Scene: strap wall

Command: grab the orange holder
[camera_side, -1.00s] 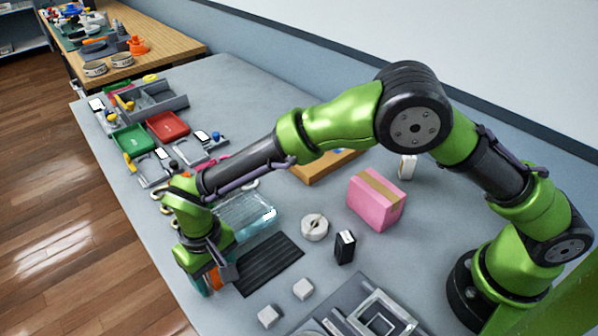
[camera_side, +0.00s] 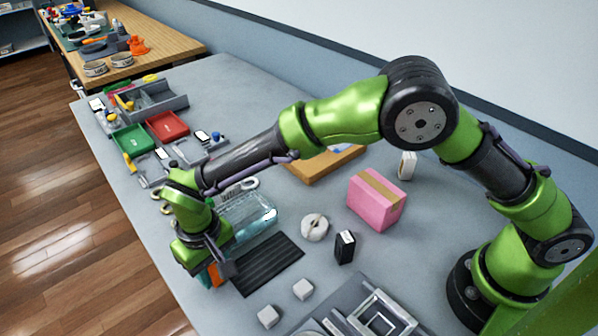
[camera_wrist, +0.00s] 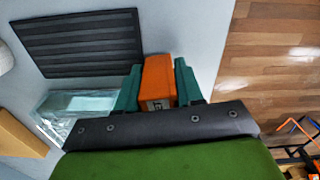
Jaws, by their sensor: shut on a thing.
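The orange holder (camera_wrist: 158,78) is an orange block with a small printed label, seen in the wrist view between the two teal fingers of my gripper (camera_wrist: 158,88). The fingers press on its two sides, so my gripper is shut on it. In the side view the orange holder (camera_side: 215,274) shows only as a small patch beneath my green wrist, near the table's front-left edge. My gripper (camera_side: 210,278) is mostly hidden there by the wrist. I cannot tell whether the holder touches the table.
A black ribbed mat (camera_side: 268,264) lies right of my gripper, with a clear teal container (camera_side: 252,215) behind it. Two white cubes (camera_side: 303,289), a white roll (camera_side: 314,227), a small black box (camera_side: 345,247) and a pink box (camera_side: 376,199) stand further right. The table edge is close on the left.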

